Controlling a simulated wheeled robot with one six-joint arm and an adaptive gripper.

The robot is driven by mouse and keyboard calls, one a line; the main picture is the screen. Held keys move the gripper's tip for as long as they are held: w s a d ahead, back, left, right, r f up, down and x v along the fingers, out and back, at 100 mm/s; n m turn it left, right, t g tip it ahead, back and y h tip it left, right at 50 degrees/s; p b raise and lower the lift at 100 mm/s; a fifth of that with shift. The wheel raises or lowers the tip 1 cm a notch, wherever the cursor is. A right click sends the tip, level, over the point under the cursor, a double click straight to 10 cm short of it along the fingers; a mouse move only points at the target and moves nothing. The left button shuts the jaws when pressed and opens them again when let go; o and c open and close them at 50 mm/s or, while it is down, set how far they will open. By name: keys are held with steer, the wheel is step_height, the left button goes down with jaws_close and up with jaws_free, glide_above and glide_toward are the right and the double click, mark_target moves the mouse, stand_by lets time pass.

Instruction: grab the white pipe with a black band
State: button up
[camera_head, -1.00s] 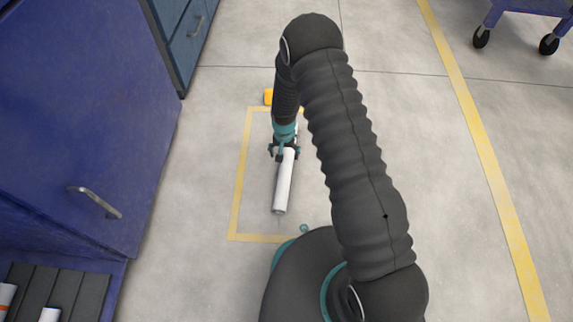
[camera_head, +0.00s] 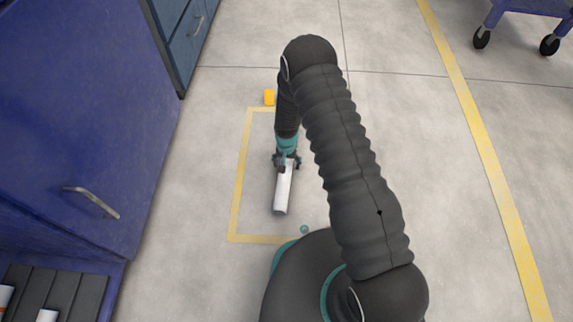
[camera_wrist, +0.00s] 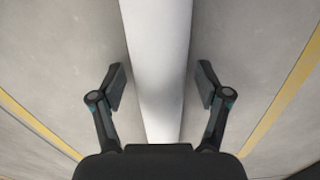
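A white pipe (camera_head: 283,190) lies on the floor inside a yellow taped outline; its far part is hidden under my gripper in the head view. No black band shows on the visible part. In the wrist view the white pipe (camera_wrist: 158,60) runs lengthwise between the two fingers. My gripper (camera_wrist: 162,86) is open, with a finger on each side of the pipe and a narrow gap on both sides. In the head view my gripper (camera_head: 287,162) is at the pipe's far part, pointing down.
A blue cabinet (camera_head: 85,110) with a handle stands at left. A slatted rack (camera_head: 75,290) with pipe ends is at bottom left. A wheeled blue cart (camera_head: 530,8) is far right. Floor to the right is clear.

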steer(key=c, duration=1.2)
steer(key=shift+o, duration=0.2)
